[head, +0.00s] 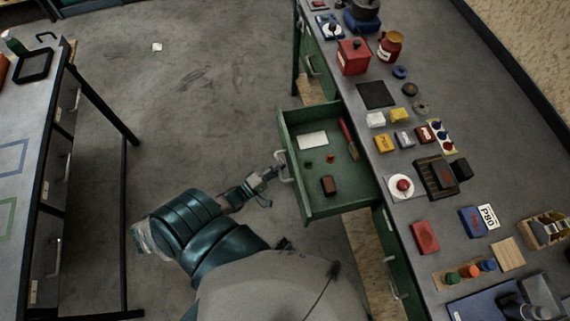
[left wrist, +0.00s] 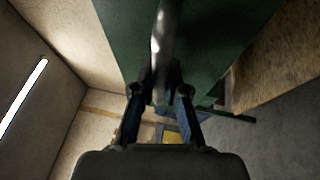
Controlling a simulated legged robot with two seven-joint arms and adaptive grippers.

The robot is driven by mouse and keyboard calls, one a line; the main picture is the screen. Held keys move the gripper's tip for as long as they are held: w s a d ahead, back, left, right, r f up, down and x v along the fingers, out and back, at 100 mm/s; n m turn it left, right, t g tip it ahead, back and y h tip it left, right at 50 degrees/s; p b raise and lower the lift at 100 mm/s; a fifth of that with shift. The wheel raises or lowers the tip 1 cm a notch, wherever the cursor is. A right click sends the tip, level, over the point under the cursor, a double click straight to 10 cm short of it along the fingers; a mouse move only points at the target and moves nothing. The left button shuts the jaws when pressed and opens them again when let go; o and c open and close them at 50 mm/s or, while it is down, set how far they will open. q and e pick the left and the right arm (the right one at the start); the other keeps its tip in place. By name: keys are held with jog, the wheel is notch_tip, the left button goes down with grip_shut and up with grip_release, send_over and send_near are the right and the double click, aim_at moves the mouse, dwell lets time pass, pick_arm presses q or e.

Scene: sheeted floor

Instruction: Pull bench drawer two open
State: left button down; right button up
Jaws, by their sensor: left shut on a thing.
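A green bench drawer (head: 318,205) stands pulled out from the bench on the right in the head view. Inside it lie a white card, a red-handled tool, a brown block and small red and green bits. My left gripper (head: 276,174) is at the drawer's front, shut on its metal handle (head: 285,167). In the left wrist view the handle (left wrist: 160,45) runs between the fingers of the left gripper (left wrist: 160,95), against the green drawer front (left wrist: 205,45). My right gripper is not in view.
The grey bench top (head: 395,170) holds many small items, among them a red box (head: 353,57) and a red push button (head: 404,185). Another drawer handle (head: 391,276) is nearer me. A second bench (head: 30,150) stands at the left. Bare floor (head: 200,110) lies between the benches.

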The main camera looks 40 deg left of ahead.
pick_arm(q)
jog(key=shift+s+d+f, duration=0.1)
jog(key=shift+s+f, duration=0.2)
jog(key=shift+f, duration=0.1)
jog(key=c, duration=1.2)
grip_release()
jog(key=shift+w+r, duration=0.1)
jog(key=shift+r, duration=0.05)
jog(key=v, duration=1.2)
jog(key=shift+r, duration=0.1)
